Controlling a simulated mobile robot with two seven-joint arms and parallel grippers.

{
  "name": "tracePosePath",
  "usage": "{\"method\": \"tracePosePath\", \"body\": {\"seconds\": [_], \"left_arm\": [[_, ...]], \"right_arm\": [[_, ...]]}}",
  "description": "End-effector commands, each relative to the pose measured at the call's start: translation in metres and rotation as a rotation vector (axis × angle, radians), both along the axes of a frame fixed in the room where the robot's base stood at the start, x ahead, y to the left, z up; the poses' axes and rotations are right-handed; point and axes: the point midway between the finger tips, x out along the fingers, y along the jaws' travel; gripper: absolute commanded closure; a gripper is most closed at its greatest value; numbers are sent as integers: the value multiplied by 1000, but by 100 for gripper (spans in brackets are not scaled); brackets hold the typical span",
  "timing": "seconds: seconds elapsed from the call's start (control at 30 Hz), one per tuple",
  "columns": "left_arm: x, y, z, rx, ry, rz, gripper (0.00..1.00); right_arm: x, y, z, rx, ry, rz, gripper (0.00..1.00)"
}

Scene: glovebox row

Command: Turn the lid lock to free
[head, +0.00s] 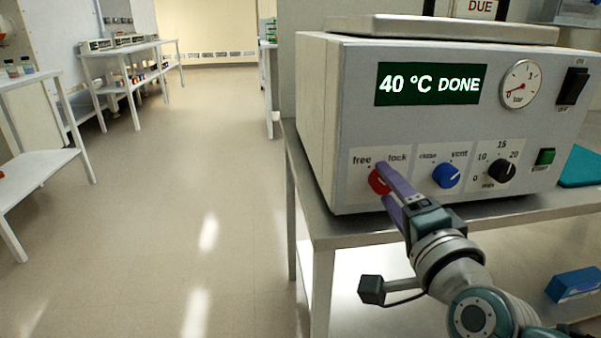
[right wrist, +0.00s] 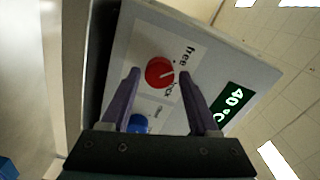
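The lid lock is a red round knob (head: 378,182) at the lower left of the front panel of a grey lidded device (head: 335,120). The words "free" and "lock" stand above it. In the right wrist view the red knob (right wrist: 160,73) has a white line pointing towards the printed words; I cannot tell exactly which one. My right gripper (head: 383,182) is at the knob, with its purple fingers open. In the wrist view the right gripper (right wrist: 159,75) has one finger on each side of the knob, with a gap visible on both sides. My left gripper is not in view.
A blue close/vent knob (head: 446,176) sits right of the red one, then a black timer knob (head: 502,171) and a green start button (head: 545,157). The display (head: 430,85) reads "40 °C DONE". The gauge (head: 520,84) is above. Open floor (head: 180,220) lies to the left.

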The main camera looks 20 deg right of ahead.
Motion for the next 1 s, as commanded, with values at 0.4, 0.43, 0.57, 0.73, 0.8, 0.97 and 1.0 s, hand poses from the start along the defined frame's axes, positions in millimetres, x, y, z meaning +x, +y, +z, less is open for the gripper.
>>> {"method": "tracePosePath", "body": {"seconds": [0.4,0.43,0.57,0.73,0.8,0.97,1.0], "left_arm": [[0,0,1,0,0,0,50],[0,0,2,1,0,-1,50],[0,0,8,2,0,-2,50],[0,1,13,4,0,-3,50],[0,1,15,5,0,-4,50],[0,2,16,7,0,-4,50],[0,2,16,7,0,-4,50]], "right_arm": [[-3,1,0,2,2,0,24],[-5,1,-1,3,3,0,24],[-24,6,0,3,5,1,24],[-59,14,0,3,6,0,24],[-71,17,0,3,5,1,24],[-91,22,-1,2,3,0,24],[-94,23,0,1,2,0,24]]}}
